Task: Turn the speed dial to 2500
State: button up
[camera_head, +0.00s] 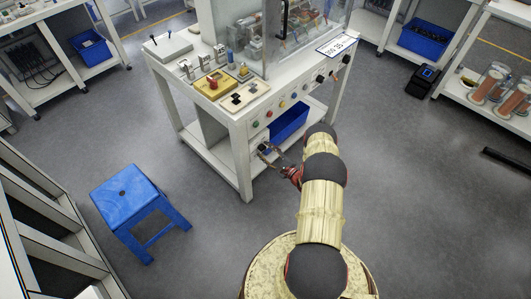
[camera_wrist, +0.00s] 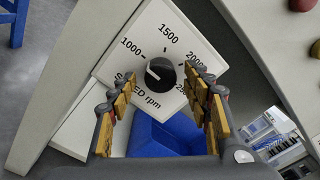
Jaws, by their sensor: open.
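The speed dial (camera_wrist: 165,78) is a round black knob on a white, tilted scale plate (camera_wrist: 148,22) in the wrist view. The plate reads 1000, 1500 and 2000, with a partly covered 2500 at the right and "SPEED rpm" below. A small white mark on the knob points left, near the 1000 side. My gripper (camera_wrist: 160,82) is open, with its yellow-padded fingers left and right of the knob in the picture; contact cannot be told. In the head view my gripper (camera_head: 272,153) is at the bench front, and the dial cannot be made out there.
The white workbench (camera_head: 243,170) carries a yellow box with a red button (camera_head: 212,83) and a glass enclosure. Coloured buttons line its front edge. A blue bin (camera_head: 289,124) is on the lower shelf. A blue stool (camera_head: 125,195) stands left on open grey floor.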

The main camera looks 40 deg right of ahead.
jog(key=shift+w, duration=0.1)
jog(key=shift+c, duration=1)
jog(key=c, duration=1)
jog(key=shift+o, duration=0.2)
